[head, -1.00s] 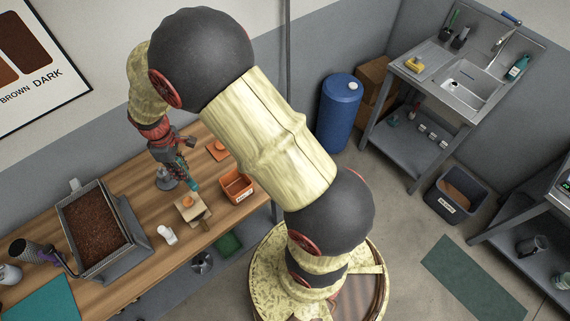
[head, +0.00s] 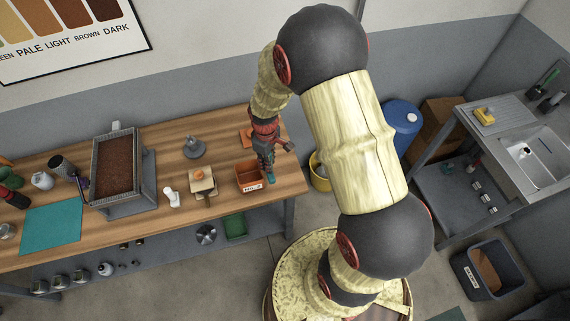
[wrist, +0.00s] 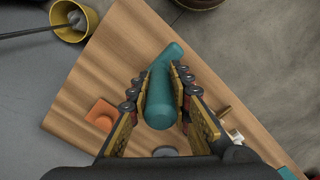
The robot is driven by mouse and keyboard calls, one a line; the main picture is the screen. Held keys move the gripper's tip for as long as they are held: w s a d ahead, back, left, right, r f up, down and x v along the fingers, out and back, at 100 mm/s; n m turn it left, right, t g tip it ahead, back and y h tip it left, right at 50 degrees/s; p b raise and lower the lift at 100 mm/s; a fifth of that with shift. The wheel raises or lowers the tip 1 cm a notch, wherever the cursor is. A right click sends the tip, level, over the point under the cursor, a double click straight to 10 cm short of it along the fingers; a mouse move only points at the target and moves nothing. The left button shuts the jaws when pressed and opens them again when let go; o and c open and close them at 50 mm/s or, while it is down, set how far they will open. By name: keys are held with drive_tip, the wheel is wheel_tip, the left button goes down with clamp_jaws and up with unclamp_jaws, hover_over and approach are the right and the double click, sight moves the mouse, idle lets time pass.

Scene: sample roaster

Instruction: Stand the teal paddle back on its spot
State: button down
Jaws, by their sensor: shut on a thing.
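My gripper (wrist: 162,85) is shut on the teal paddle (wrist: 160,98), with one finger on each side of its rounded teal body. In the wrist view the paddle lies lengthwise between the fingers, its far end reaching past them over the wood. In the head view my gripper (head: 268,170) is at the right end of the wooden bench, at the orange bin's right side, and only a little teal shows below it. An orange square pad (wrist: 102,115) lies on the bench; whether it is the paddle's spot, I cannot tell. The paddle's height above the bench is unclear.
The orange bin (head: 246,184) stands close to my gripper. A grey cone-shaped stand (head: 194,150), a small block stand (head: 202,186) and a bean tray (head: 118,208) are further left. A yellow bucket (wrist: 60,14) stands on the floor past the bench end.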

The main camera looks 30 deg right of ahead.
drive_tip(key=shift+w+d+f, duration=0.4)
drive_tip(key=shift+d+f, duration=0.9)
drive_tip(key=shift+f, duration=0.45)
drive_tip(key=shift+w+d+f, duration=0.45)
drive_tip(key=shift+d+f, duration=0.8)
drive_tip(key=shift+f, duration=0.45)
drive_tip(key=shift+w+d+f, duration=0.4)
drive_tip(key=shift+d+f, duration=0.9)
drive_tip(key=shift+f, duration=0.45)
drive_tip(key=shift+f, duration=0.15)
drive_tip(key=c, duration=1.6)
unclamp_jaws()
drive_tip(key=shift+c, duration=0.2)
